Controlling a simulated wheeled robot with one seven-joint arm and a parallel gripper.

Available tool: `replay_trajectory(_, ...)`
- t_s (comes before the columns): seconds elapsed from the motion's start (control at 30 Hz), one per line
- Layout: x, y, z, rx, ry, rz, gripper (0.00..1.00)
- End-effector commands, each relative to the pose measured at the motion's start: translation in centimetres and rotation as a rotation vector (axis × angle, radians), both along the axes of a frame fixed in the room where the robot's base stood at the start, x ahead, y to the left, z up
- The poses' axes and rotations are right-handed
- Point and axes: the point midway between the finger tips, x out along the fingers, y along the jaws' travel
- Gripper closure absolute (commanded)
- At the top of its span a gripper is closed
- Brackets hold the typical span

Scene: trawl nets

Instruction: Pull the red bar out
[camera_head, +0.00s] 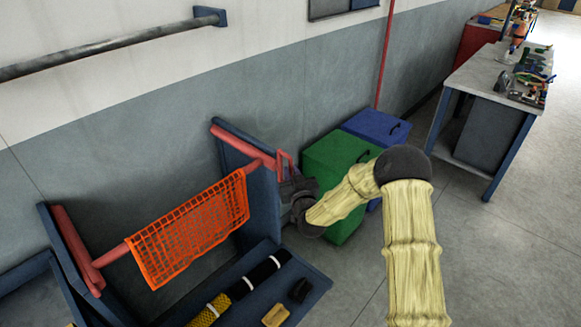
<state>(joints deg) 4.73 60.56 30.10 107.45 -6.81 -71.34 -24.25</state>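The red bar (113,255) runs across a dark blue rack, from the left side panel to the right one. An orange net (193,230) hangs over its middle. A red handle-like loop (286,161) shows at its right end, outside the right panel. My gripper (285,181) is at this end, right beside the loop. Its fingers are dark, small and partly hidden, so I cannot tell whether they are closed on the loop. Red angled pieces (240,140) lie along the tops of both side panels.
Green (340,160) and blue (376,126) bins stand right behind my arm. The rack's tray (310,279) holds black and yellow rolls and small blocks. A workbench (490,80) stands farther right. A grey wall rail (110,45) is above the rack. Front-right floor is clear.

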Motion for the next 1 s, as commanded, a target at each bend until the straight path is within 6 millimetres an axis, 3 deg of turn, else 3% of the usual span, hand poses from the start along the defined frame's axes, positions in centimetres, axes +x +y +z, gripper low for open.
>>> replay_trajectory(0.2, 1.8, 0.6, 0.1, 0.001, -0.001, -0.001, 0.83)
replay_trajectory(0.5, 2.0, 0.7, 0.0, 0.0, 0.001, 0.0, 0.83)
replay_trajectory(0.53, 2.0, 0.7, 0.0, 0.0, 0.001, 0.0, 0.85)
replay_trajectory(0.6, 2.0, 0.6, 0.0, 0.0, 0.001, 0.0, 0.99)
replay_trajectory(1.0, 2.1, 0.1, -0.1, -0.001, 0.0, -0.003, 1.0)
